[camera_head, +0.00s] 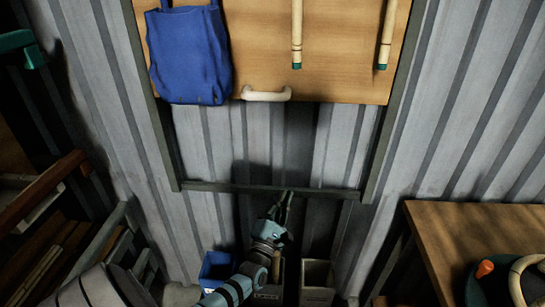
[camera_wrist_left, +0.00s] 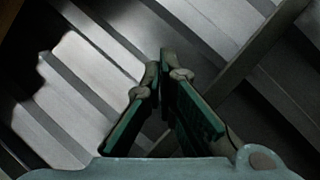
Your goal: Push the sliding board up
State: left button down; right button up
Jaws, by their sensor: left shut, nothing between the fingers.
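The wooden sliding board (camera_head: 265,45) hangs in the upper part of a dark metal frame (camera_head: 265,188) on the wall; its top is cut off by the picture edge. A white handle (camera_head: 266,94) is fixed near its lower edge. My left gripper (camera_head: 286,197) is below the board, at the height of the frame's bottom bar in the picture, and apart from the handle. In the left wrist view its fingers (camera_wrist_left: 163,62) are together with nothing between them. Whether it touches the bar cannot be told. My right gripper is not in view.
A blue bag (camera_head: 190,55) and two sticks (camera_head: 297,35) hang on the board. A blue bin (camera_head: 215,268) and a pale bin (camera_head: 317,277) stand below. A wooden table (camera_head: 470,235) is at the right and a wooden rack (camera_head: 45,230) at the left.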

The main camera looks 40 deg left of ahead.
pick_arm(q)
jog(key=w+a+r+n+y+p, duration=0.1)
jog(key=a+r+n+y, duration=0.1)
jog(key=r, duration=0.5)
jog(key=w+a+r+n+y+p, duration=0.1)
jog(key=a+r+n+y, duration=0.2)
jog(key=r+n, duration=0.4)
jog(key=w+a+r+n+y+p, duration=0.1)
jog(key=r+n+y, duration=0.3)
jog(key=r, duration=0.4)
jog(key=shift+w+a+r+n+t, duration=0.2)
jog(key=shift+a+r+n+t, duration=0.15)
jog(key=shift+a+n, duration=0.4)
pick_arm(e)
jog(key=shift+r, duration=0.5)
